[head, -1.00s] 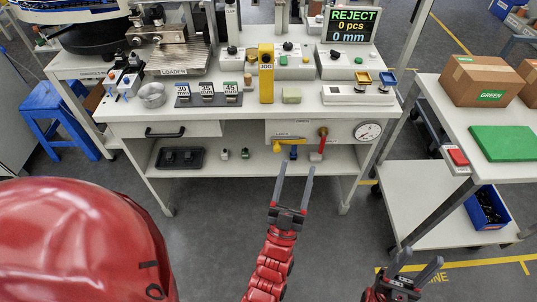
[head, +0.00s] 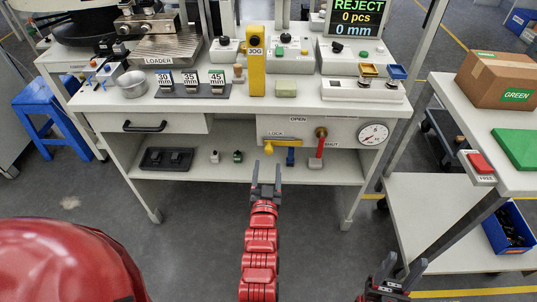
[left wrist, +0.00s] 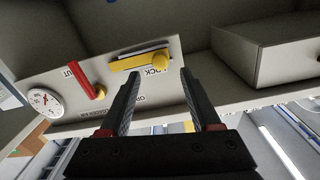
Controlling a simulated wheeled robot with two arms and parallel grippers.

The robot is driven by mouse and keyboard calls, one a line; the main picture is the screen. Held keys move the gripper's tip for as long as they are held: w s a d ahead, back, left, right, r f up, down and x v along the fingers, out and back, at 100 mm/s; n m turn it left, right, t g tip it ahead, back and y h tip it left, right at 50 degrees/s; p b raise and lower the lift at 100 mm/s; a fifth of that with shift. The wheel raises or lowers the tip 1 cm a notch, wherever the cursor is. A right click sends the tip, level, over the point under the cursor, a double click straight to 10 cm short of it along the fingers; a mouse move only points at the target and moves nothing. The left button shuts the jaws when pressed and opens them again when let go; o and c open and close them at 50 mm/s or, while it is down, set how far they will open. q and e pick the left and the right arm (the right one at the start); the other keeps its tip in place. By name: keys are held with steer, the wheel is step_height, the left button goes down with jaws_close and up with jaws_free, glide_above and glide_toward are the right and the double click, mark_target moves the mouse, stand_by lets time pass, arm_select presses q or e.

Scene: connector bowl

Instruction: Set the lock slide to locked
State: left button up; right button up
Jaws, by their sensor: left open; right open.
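The lock slide is a yellow bar (head: 285,141) with a rounded yellow knob (head: 269,149) at its left end, on the white panel under the worktop. A LOCK label sits by the bar and an OPEN label above it. In the left wrist view the panel is upside down, with the yellow bar (left wrist: 130,63) and its knob (left wrist: 161,58) beyond the fingertips. My left gripper (head: 267,168) is open and empty, just below and in front of the knob, apart from it; it also shows in the left wrist view (left wrist: 160,80). My right gripper (head: 403,265) is open and empty at lower right.
A red lever (head: 320,145) and a round gauge (head: 373,133) are right of the slide. A drawer (head: 150,125) is at left. The shelf below holds a black tray (head: 174,159) and small parts. A side table (head: 510,175) stands at right. The floor in front is clear.

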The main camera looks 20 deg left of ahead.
mark_target(269, 153)
arm_select(q)
steer(key=b+x, duration=0.1)
steer(key=x, duration=0.6)
steer(key=shift+w, duration=0.15)
jaws_close()
stand_by(1.2)
